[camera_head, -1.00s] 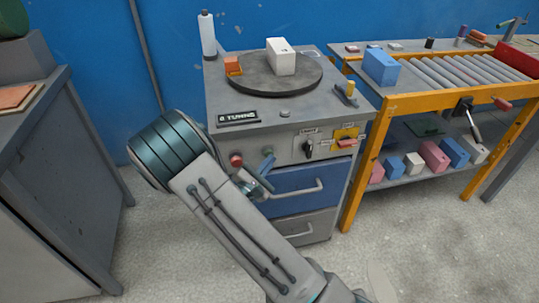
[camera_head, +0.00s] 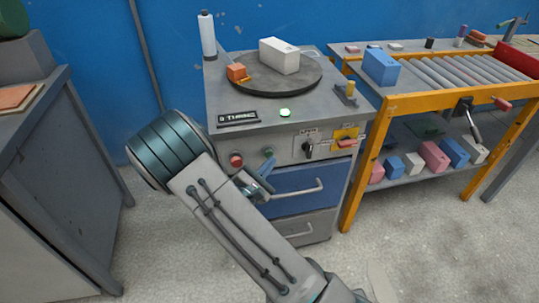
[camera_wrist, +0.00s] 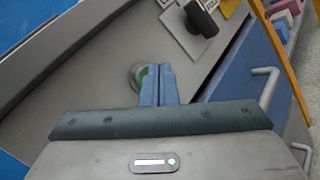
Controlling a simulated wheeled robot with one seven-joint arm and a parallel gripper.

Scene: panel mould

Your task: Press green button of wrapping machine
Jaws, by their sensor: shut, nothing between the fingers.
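The wrapping machine (camera_head: 240,130) is a grey cabinet with a round dark turntable (camera_head: 300,85) on top. On its front panel sit a red button (camera_head: 236,160) at the left and the green button (camera_head: 268,152) to the right of it. My gripper (camera_head: 267,163) is shut and empty, with its blue fingertips at the green button. In the wrist view the shut fingers (camera_wrist: 158,72) cover the right part of the green button (camera_wrist: 140,76). I cannot tell whether they still touch it. A small lamp (camera_head: 285,112) on the machine top glows green.
A white box (camera_head: 280,56) and an orange block (camera_head: 236,72) ride on the turntable. A black knob (camera_head: 308,149) and a yellow-backed switch (camera_head: 345,140) lie right of the buttons. A roller table (camera_head: 390,105) stands at the right, a grey cabinet (camera_head: 50,150) at the left.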

